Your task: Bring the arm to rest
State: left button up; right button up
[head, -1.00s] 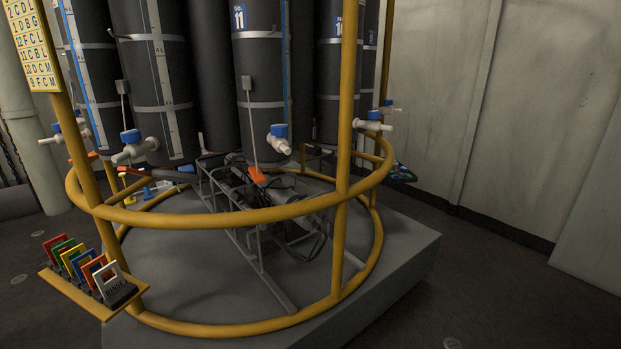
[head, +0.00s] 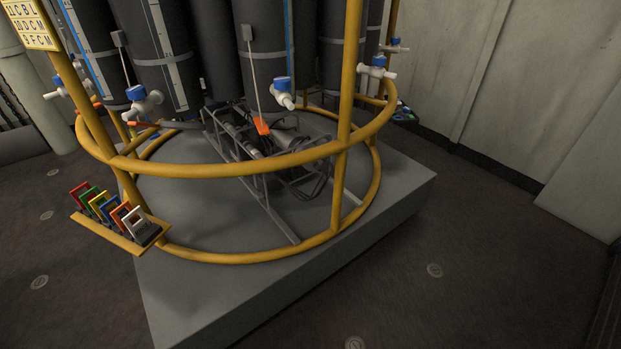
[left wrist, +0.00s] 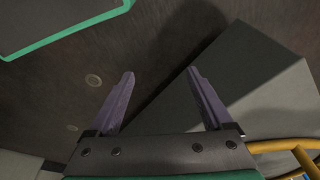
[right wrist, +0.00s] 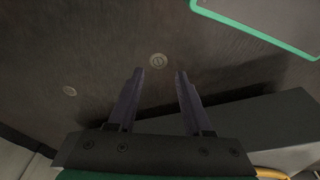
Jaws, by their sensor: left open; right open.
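My left gripper (left wrist: 160,82) shows in the left wrist view with its two purple fingers apart and nothing between them. The floor and a grey plinth (left wrist: 265,85) lie beyond its fingers. My right gripper (right wrist: 160,75) shows in the right wrist view, also open and empty, over the dark floor near the plinth (right wrist: 250,125). Neither gripper nor arm shows in the head view.
A yellow tubular ring frame (head: 210,256) stands on the grey plinth (head: 400,190). Dark cylinders (head: 262,60) with blue-capped valves (head: 282,92) rise behind. A rack of coloured tags (head: 115,218) hangs at the left. The floor (head: 480,270) at the right is clear.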

pick_arm(q)
jog(key=s+a+f+p, duration=0.1)
jog(key=s+p, duration=0.2)
jog(key=s, duration=0.4)
jog(key=s+a+f+g+p, duration=0.1)
jog(key=s+f+p, duration=0.1)
jog(key=s, duration=0.6)
jog(key=shift+s+a+f+p, duration=0.2)
jog(key=shift+a+p, duration=0.15)
jog(key=shift+p, duration=0.3)
pick_arm(e)
jog(key=s+d+f, duration=0.1)
jog(key=s, duration=0.6)
jog(key=s+d+f+g, duration=0.1)
jog(key=s+f, duration=0.1)
jog(key=s, duration=0.6)
jog(key=shift+s+d+f, duration=0.2)
jog(key=shift+d, duration=0.15)
